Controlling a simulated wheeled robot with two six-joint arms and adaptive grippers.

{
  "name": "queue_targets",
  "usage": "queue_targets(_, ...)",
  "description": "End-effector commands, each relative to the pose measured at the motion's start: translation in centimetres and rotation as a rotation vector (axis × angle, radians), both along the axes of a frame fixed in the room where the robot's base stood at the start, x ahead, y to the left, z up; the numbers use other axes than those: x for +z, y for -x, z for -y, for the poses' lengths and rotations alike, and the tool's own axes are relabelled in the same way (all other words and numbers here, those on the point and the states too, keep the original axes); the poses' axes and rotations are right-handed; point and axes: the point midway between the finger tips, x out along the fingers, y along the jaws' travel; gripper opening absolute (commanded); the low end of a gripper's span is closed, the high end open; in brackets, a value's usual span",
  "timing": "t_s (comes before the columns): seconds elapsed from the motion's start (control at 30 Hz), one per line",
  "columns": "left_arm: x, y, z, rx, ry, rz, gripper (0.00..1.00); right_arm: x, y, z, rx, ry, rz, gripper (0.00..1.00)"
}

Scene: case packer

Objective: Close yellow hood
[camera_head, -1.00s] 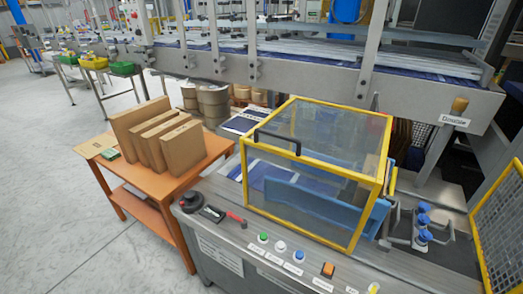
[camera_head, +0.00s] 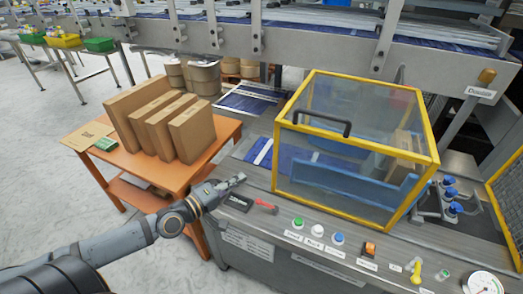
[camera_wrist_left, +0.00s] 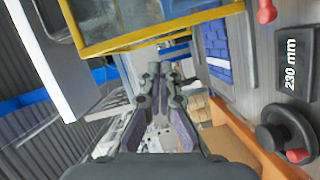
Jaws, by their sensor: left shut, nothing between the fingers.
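The yellow hood (camera_head: 348,212) is a yellow-framed box with clear panels over the machine bench. Its lower front bar runs close to the bench top; I cannot tell whether it is fully down. A black handle (camera_head: 319,121) sits on its upper front. Blue plates and a brown box show through the panels. My left gripper (camera_head: 238,180) is shut and empty over the bench's left end, left of the hood and apart from it. In the left wrist view, the gripper (camera_wrist_left: 160,72) points forward with the yellow frame (camera_wrist_left: 150,33) above it. My right gripper is not in view.
An orange table (camera_head: 160,190) with several cardboard boxes (camera_head: 192,132) stands left of the bench. Buttons (camera_head: 298,222), a red-handled item (camera_head: 264,205) and a gauge (camera_head: 484,284) line the bench front. A conveyor (camera_head: 290,38) runs behind the hood.

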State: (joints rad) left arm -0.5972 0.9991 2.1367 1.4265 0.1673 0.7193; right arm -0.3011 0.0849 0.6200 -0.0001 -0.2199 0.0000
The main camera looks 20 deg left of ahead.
Motion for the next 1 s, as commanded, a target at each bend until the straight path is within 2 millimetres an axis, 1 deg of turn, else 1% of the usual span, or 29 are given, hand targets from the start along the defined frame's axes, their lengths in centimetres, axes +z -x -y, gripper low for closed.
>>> queue_targets(0.03,1.3,-0.5,-0.7,0.028,0.078,0.006,0.00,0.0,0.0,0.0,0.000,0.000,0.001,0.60)
queue_targets(0.1,2.8,-1.0,-1.6,0.074,0.179,0.012,0.00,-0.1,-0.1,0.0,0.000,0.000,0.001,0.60)
queue_targets(0.2,3.7,-1.4,-2.4,0.110,0.251,0.016,0.00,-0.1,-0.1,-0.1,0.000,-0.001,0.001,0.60)
queue_targets(0.37,3.9,-1.6,-2.6,0.120,0.264,0.017,0.00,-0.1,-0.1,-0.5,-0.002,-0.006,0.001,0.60)
queue_targets(0.47,3.9,-2.0,-2.8,0.129,0.262,0.018,0.00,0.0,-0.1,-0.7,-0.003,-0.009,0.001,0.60)
queue_targets(0.57,3.9,-2.8,-2.7,0.134,0.263,0.018,0.00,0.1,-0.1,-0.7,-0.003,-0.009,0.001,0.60)
queue_targets(0.7,4.1,-4.1,-1.8,0.119,0.272,0.022,0.00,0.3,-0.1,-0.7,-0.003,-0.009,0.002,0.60)
queue_targets(0.73,4.5,-4.5,-2.0,0.124,0.268,0.022,0.00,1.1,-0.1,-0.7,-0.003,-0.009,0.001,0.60)
queue_targets(0.8,4.5,-5.2,-1.9,0.127,0.265,0.022,0.00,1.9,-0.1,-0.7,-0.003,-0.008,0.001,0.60)
queue_targets(0.93,4.5,-6.6,-1.0,0.119,0.270,0.020,0.00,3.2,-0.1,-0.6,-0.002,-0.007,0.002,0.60)
queue_targets(1.0,4.6,-8.0,-0.8,0.121,0.267,0.022,0.00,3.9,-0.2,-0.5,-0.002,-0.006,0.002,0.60)
